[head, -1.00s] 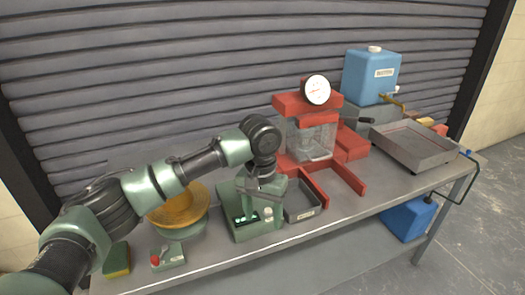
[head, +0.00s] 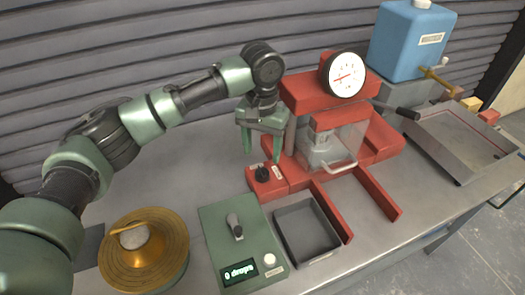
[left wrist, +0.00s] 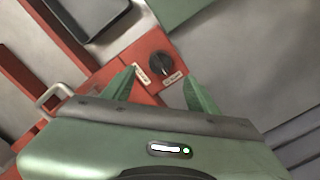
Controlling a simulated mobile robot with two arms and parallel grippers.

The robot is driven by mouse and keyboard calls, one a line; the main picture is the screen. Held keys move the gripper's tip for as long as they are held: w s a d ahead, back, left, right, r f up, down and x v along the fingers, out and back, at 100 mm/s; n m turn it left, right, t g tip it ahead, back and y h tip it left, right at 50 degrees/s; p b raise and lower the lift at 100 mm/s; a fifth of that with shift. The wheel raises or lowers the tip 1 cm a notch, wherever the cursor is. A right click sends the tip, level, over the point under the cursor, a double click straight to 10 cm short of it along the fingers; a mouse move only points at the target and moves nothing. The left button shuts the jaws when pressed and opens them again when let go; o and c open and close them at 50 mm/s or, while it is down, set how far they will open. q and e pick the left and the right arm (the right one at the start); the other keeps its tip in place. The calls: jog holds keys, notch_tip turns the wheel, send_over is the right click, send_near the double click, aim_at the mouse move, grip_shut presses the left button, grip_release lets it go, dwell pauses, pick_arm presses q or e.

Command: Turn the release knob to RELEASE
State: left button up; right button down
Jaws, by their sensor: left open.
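The release knob (head: 262,174) is a small black knob on a red block at the front left foot of the red press (head: 305,92). My left gripper (head: 262,154) is open, fingers pointing down, just above and behind the knob. In the left wrist view the knob (left wrist: 160,63) shows beyond the gap between the two green fingertips (left wrist: 160,82), not gripped. Two pale labels (left wrist: 141,75) sit beside it, too small to read. The knob's pointer direction is hard to tell. My right gripper is not in view.
A clear guard with a handle (head: 340,168) and red rails (head: 365,192) lie to the right.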

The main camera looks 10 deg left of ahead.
aim_at(262, 170)
pick_arm(q)
jog(key=shift+f, duration=0.15)
notch_tip(262, 170, down, 3)
jog(key=shift+s+f+p, duration=0.15)
jog(key=shift+f+p, duration=0.05)
jog(key=shift+p, duration=0.15)
notch_tip(262, 170, down, 3)
jog(key=shift+f, duration=0.45)
grip_shut()
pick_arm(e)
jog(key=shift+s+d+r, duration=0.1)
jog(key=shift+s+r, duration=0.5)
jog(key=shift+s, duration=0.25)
